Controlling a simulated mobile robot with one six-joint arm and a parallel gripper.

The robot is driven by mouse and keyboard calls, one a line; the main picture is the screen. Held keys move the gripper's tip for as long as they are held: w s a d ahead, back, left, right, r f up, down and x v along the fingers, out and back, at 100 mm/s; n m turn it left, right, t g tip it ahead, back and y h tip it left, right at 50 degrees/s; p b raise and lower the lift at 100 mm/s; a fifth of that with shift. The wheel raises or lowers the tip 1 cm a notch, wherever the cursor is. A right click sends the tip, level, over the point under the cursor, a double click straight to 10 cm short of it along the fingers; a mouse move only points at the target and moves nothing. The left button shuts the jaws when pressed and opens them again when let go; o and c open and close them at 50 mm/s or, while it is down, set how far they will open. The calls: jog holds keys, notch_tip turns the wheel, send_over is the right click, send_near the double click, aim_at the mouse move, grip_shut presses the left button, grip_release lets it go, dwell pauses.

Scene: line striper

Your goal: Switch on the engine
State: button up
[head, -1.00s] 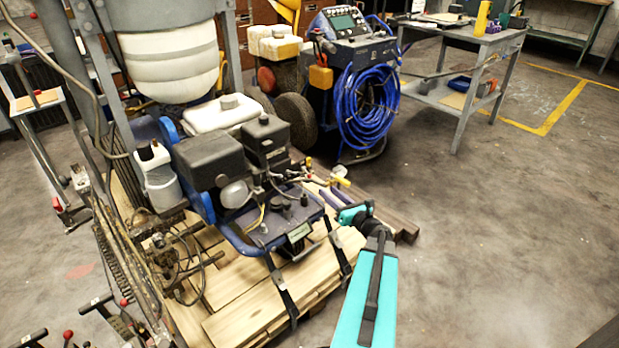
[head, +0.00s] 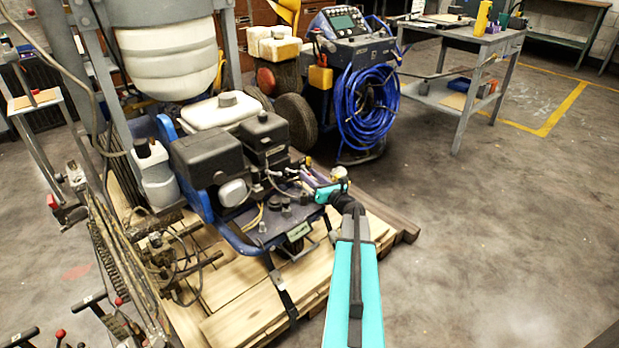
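The engine (head: 208,158) has a black housing and a white fuel tank (head: 220,110). It sits in a blue frame (head: 255,243) strapped on wooden boards. My teal arm reaches in from the lower right. My gripper (head: 318,195) is at the right end of the engine unit, beside small valves and fittings (head: 283,206). Its fingers are too small and too hidden among these parts to tell open from shut. I cannot tell whether it touches anything. The engine's switch cannot be made out.
A machine with a coiled blue hose (head: 366,110) stands behind. A grey work table (head: 465,50) is at the back right. A white ribbed tank (head: 165,55) and grey posts rise at the left. The concrete floor (head: 490,240) at the right is clear.

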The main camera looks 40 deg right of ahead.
jog(key=shift+w, duration=0.3)
grip_shut()
jog(key=p, duration=0.2)
jog(key=g+p, duration=0.1)
jog(key=p, duration=0.1)
jog(key=shift+s+d+r, duration=0.2)
jog(key=shift+r, duration=0.2)
jog(key=g+p, duration=0.2)
jog(key=p, duration=0.6)
jog(key=r+g+p, duration=0.1)
jog(key=p, duration=0.7)
jog(key=shift+r+g+y, duration=0.25)
jog(key=shift+g+y, duration=0.05)
jog(key=shift+g, duration=0.1)
jog(key=g+p, duration=0.1)
jog(key=p, duration=0.5)
jog(key=r+g+p, duration=0.1)
jog(key=p, duration=0.5)
jog(key=g+p, duration=0.2)
jog(key=p, duration=0.5)
jog(key=shift+w+r+n+y, duration=0.1)
jog(key=shift+r+n+y, duration=0.15)
jog(key=shift+n+y, duration=0.05)
jog(key=g+p, duration=0.1)
jog(key=p, duration=0.4)
